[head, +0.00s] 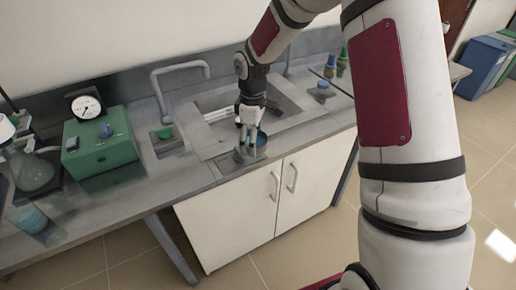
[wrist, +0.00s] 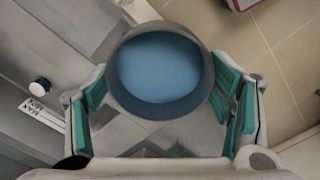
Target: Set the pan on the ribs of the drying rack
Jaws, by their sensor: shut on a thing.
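The pan (wrist: 160,68) is a round, grey-walled vessel with a blue inside, seen from above in the wrist view. My gripper (wrist: 166,105) has its green-padded fingers on either side of it and is shut on it. In the head view my gripper (head: 247,133) points down at the front edge of the counter by the sink, with the pan (head: 261,139) showing small and blue at its fingers. I cannot make out the drying rack's ribs clearly in either view. I cannot tell whether the pan touches the surface below.
The sink (head: 212,140) lies behind my gripper, with a grey faucet (head: 181,66) at its left. White cabinet doors (head: 236,220) are below the counter.

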